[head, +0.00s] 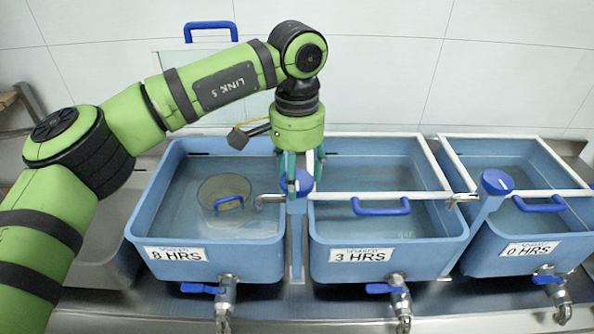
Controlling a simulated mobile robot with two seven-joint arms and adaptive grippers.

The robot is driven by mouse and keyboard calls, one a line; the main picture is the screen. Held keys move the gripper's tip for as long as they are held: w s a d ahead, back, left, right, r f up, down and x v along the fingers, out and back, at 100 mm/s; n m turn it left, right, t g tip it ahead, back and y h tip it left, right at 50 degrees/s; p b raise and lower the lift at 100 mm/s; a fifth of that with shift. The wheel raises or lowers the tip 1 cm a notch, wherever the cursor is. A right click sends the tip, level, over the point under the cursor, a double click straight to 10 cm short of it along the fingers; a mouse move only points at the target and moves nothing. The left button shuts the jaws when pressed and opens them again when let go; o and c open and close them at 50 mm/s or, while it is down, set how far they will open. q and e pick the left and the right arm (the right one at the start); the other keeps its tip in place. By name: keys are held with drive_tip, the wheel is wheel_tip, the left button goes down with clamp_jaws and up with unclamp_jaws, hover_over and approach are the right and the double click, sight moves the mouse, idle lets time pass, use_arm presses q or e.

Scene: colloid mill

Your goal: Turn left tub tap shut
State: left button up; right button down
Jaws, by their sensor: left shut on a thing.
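The left tub (145,205), labelled 8 HRS, is blue and holds water. At its right, between it and the 3 HRS tub, stands a post tap with a round blue knob (302,184) and a metal spout (270,198) pointing left over the left tub. My left gripper (299,179) comes down from above with its fingers around this knob and is shut on it. The fingers hide part of the knob. The drain valve at the left tub's front has a blue lever (200,288) lying crosswise. My right gripper is not in view.
The 3 HRS tub (455,238) and the 0 HRS tub (485,262) stand to the right. A second post tap with a blue knob (497,182) stands between them. A clear round vessel (223,190) sits in the left tub. A tiled wall is behind.

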use_arm(q)
drive_tip(key=shift+s+f+m, duration=0.15)
drive_tip(key=shift+f+m, duration=0.1)
drive_tip(key=shift+m, duration=0.05)
idle(0.4)
drive_tip(key=o, duration=1.1)
drive_tip(key=shift+o, duration=0.2)
drive_tip(key=shift+r, duration=0.1)
drive_tip(key=shift+r, duration=0.1)
drive_tip(key=shift+r, duration=0.25)
wheel_tip(320, 180, up, 11)
drive_tip(key=shift+r, duration=0.2)
